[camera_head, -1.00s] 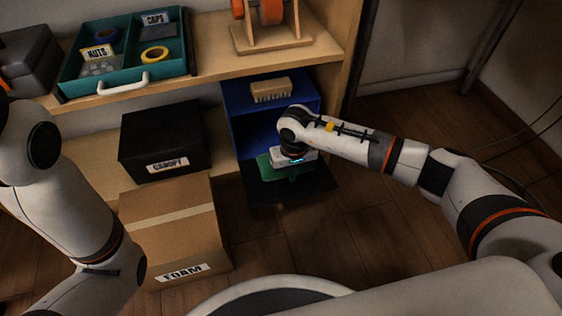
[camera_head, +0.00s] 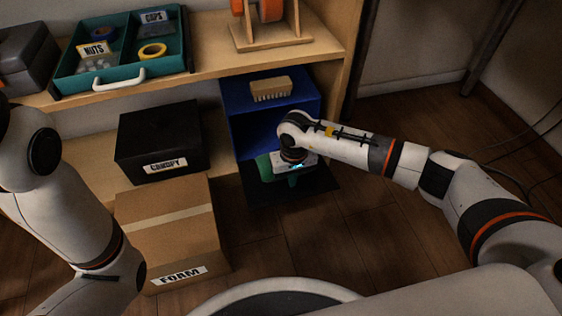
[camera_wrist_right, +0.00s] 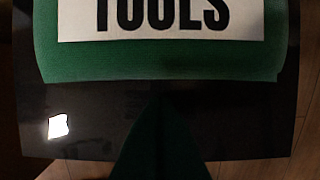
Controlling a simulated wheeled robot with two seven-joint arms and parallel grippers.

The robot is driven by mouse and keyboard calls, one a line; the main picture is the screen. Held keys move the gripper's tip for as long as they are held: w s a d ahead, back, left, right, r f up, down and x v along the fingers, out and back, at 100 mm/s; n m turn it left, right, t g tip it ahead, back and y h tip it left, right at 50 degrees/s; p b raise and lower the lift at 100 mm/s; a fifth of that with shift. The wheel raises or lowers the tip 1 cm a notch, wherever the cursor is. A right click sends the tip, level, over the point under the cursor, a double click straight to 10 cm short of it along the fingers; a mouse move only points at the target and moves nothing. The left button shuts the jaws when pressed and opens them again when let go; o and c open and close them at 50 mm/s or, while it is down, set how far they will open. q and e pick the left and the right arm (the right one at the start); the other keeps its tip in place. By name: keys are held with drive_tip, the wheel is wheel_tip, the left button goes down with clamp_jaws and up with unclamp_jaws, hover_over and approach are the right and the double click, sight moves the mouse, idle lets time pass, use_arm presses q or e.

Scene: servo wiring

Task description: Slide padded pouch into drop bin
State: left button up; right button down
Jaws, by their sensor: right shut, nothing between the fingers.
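The padded pouch (camera_wrist_right: 160,64) is green with a white label reading TOOLS. In the right wrist view it fills the top of the picture and lies over a black flap (camera_wrist_right: 250,120). In the head view a green part of the pouch (camera_head: 264,168) shows beside my right gripper (camera_head: 293,179), at the mouth of the blue drop bin (camera_head: 238,130). The gripper is shut and empty, and its dark fingers (camera_wrist_right: 160,112) point at the pouch's near edge. I cannot tell whether they touch it. My left gripper is out of view.
A wooden brush (camera_head: 271,90) lies on top of the bin. A black CANOPY box (camera_head: 160,135) and a cardboard box (camera_head: 170,240) stand to the left. A teal tray (camera_head: 125,65) is on the shelf above. Floor is clear right of the flap.

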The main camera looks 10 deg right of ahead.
sight(262, 160)
drive_tip(key=shift+w+f+b, duration=0.2)
drive_tip(key=shift+w+b, duration=0.25)
drive_tip(key=shift+w, duration=0.05)
drive_tip(key=shift+w+f+b, duration=0.2)
drive_tip(key=shift+w+b, duration=0.25)
drive_tip(key=shift+w+r+b, duration=0.1)
drive_tip(key=shift+w+b, duration=0.45)
drive_tip(key=shift+w, duration=0.25)
drive_tip(key=shift+w+a+b, duration=0.1)
drive_tip(key=shift+w+b, duration=1.5)
drive_tip(key=shift+w, duration=0.05)
drive_tip(key=shift+w+r, duration=0.1)
drive_tip(key=shift+w, duration=0.05)
drive_tip(key=shift+w+b, duration=0.4)
drive_tip(key=shift+w, duration=0.45)
drive_tip(key=shift+w+a, duration=0.1)
drive_tip(key=shift+w, duration=0.7)
